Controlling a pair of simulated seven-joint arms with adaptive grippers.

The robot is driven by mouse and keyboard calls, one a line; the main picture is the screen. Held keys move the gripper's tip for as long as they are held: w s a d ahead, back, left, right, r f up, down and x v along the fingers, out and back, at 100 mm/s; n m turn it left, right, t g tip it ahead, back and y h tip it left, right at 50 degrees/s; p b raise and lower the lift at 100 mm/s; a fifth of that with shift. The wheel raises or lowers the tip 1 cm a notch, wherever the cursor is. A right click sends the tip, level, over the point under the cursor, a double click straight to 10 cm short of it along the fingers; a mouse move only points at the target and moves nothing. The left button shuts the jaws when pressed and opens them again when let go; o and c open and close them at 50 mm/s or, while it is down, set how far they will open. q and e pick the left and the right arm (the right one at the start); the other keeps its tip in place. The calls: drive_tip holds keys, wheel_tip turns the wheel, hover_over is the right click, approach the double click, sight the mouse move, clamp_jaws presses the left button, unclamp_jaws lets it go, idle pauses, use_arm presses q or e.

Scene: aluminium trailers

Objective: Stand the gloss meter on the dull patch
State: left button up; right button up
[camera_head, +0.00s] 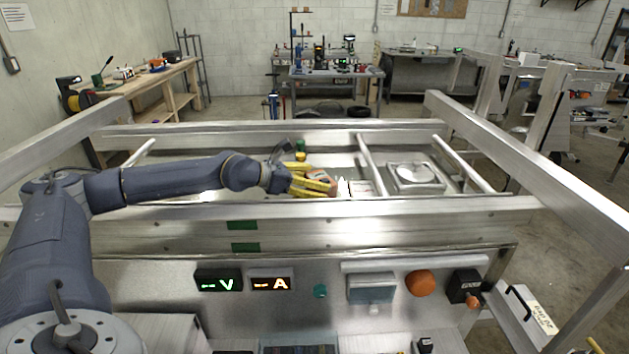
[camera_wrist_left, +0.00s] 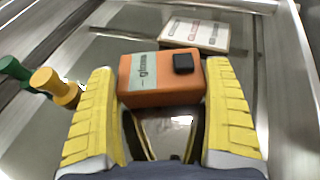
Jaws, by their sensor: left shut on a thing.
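The gloss meter is an orange box with a pale label and a black square on top. It shows in the left wrist view (camera_wrist_left: 160,97) between my left gripper's yellow fingers (camera_wrist_left: 163,110). In the head view my left gripper (camera_head: 313,184) is over the trailer bed, shut on the meter (camera_head: 322,177), which the fingers partly hide. I cannot tell whether the meter's base touches the bed. The dull patch cannot be told apart from the shiny metal bed (camera_head: 335,158) around it. My right gripper is not in view.
A square plate with a round disc (camera_head: 415,175) lies further right, past a cross bar (camera_head: 371,165). Raised rails (camera_head: 180,212) border the bed.

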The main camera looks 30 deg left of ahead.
use_arm(q)
drive_tip(key=shift+f, duration=0.25)
drive_tip(key=o, duration=1.1)
drive_tip(key=shift+o, duration=0.2)
